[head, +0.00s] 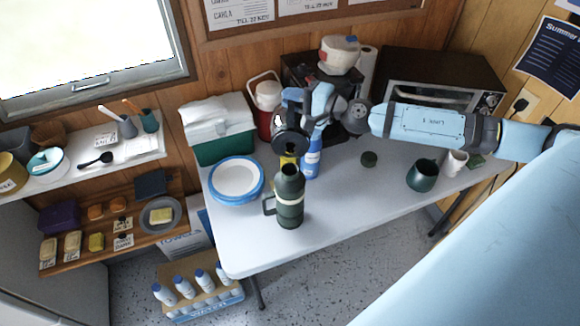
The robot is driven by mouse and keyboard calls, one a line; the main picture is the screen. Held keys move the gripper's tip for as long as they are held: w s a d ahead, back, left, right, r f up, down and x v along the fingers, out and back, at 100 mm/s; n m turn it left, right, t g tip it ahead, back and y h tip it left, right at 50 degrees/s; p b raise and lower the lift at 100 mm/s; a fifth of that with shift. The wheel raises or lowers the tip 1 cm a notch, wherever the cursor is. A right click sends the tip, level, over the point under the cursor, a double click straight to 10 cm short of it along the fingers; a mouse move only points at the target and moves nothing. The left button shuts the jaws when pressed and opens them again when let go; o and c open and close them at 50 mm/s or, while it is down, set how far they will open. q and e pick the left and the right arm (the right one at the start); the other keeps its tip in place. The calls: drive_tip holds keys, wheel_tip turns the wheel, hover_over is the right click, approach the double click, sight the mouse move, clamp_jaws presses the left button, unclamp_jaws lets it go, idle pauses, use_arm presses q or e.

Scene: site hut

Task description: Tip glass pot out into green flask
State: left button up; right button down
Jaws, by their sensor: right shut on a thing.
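The green flask (289,205) stands upright on the table with its mouth open and its handle to the left. The glass pot (291,141) looks dark and is held tilted just above and behind the flask's mouth. My right gripper (308,112) is shut on the pot, with its arm reaching in from the right. I cannot tell whether liquid is flowing from the pot. My left gripper is not in view.
A blue bottle (311,160) stands close behind the flask. A blue-rimmed plate stack (237,180) is to the left, with a green cooler (222,148) behind. A green mug (422,176) and a white mug (455,162) stand right. The table (350,205) is clear at front right.

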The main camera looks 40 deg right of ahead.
sight(291, 104)
drive_tip(key=shift+s+a+r+n+t, duration=0.2)
drive_tip(key=shift+s+a+r+n, duration=0.15)
drive_tip(key=shift+s+a+n, duration=0.3)
drive_tip(key=shift+s+a+r+n+t, duration=0.2)
drive_tip(key=shift+s+a+r+n, duration=0.2)
drive_tip(key=shift+s+n, duration=0.25)
idle(1.0)
drive_tip(key=shift+s+a+r+n+y, duration=0.15)
drive_tip(key=shift+s+a+n+y, duration=0.35)
drive_tip(key=shift+s+a+n, duration=0.4)
idle(0.3)
